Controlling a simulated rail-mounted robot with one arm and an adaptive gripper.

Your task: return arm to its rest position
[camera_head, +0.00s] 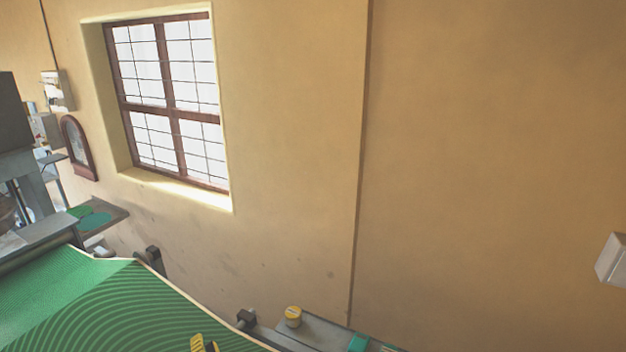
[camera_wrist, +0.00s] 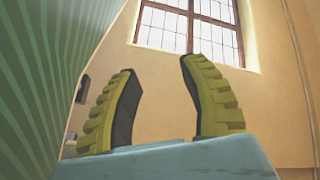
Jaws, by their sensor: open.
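My gripper (camera_wrist: 160,68) shows in the wrist view with its two ridged yellow fingers spread apart. Nothing is between them, only the tan wall behind. In the head view a small yellow piece, seemingly one of the gripper's fingers (camera_head: 203,344), shows at the bottom edge; the rest of the arm is out of view. The green patterned sheet (camera_head: 120,305) of the press lies at the lower left of the head view. A green striped surface (camera_wrist: 45,70) fills the left of the wrist view, beside the gripper and apart from the fingers.
A tan wall with a barred window (camera_head: 170,105) stands behind. Dark press machinery (camera_head: 15,125) is at the far left. A white box (camera_head: 611,260) is at the right. The space before the wall looks clear.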

